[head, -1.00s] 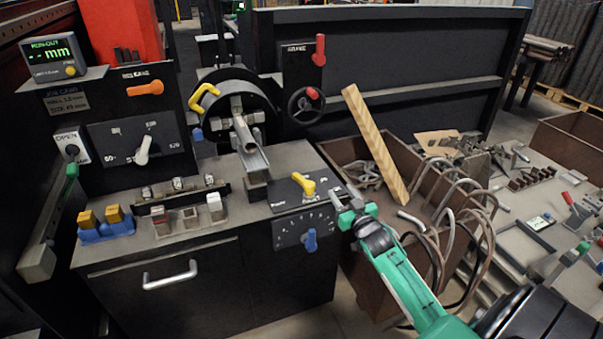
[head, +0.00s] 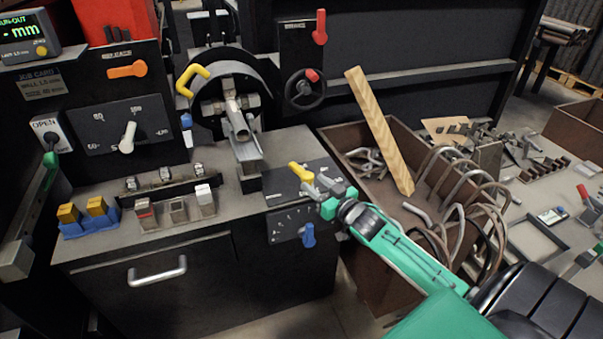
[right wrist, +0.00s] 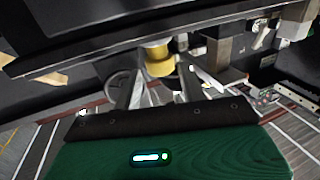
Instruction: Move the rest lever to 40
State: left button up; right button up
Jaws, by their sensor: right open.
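A yellow lever (head: 301,172) stands on the sloping top panel at the lathe bench's right end. A blue lever (head: 309,235) sits on the scale panel (head: 284,228) of the bench front below it. I cannot read which lever is labelled rest, nor the scale numbers. My right gripper (head: 322,187) is open, its fingers just right of and close to the yellow lever. In the right wrist view the yellow knob (right wrist: 159,62) shows between the fingertips of the right gripper (right wrist: 162,82); I cannot tell whether they touch. My left gripper is out of view.
A white lever (head: 128,138) sits on a dial at the left. A handwheel (head: 305,90) and red lever (head: 320,27) are at the back. A brown bin (head: 345,138) with a wooden plank (head: 380,130) and bent tubes stands right of the bench, near my right arm.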

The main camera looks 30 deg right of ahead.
aim_at(305, 175)
jog(key=w, duration=0.5)
jog(key=shift+w+a, duration=0.2)
jog(key=shift+w, duration=0.8)
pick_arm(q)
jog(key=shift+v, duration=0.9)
pick_arm(e)
jog(key=shift+w, duration=0.2)
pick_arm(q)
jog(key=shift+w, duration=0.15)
